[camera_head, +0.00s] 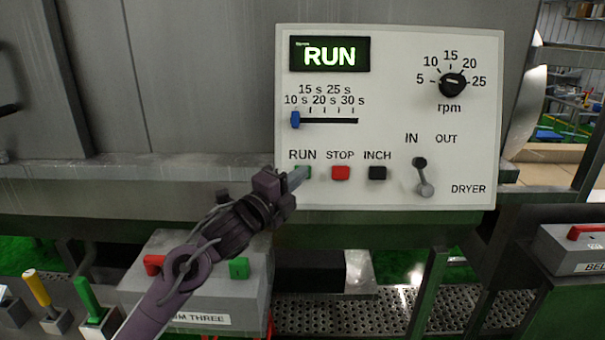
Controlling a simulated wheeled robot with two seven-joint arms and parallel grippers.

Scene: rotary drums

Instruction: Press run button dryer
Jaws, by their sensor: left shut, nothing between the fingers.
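The white dryer panel (403,120) is on the front of the grey machine. Its green RUN button (305,172) is at the lower left, under the RUN label. My left gripper (298,178) is shut and empty. Its fingertips are at the RUN button and hide part of it; whether they press it, I cannot tell. The red STOP button (341,173) and black INCH button (377,173) are just to the right. My right gripper is not in view.
The panel also has a blue slider (295,120), an rpm knob (452,85) and an IN/OUT lever (423,178). Yellow (37,287) and green (87,294) levers stand at the lower left.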

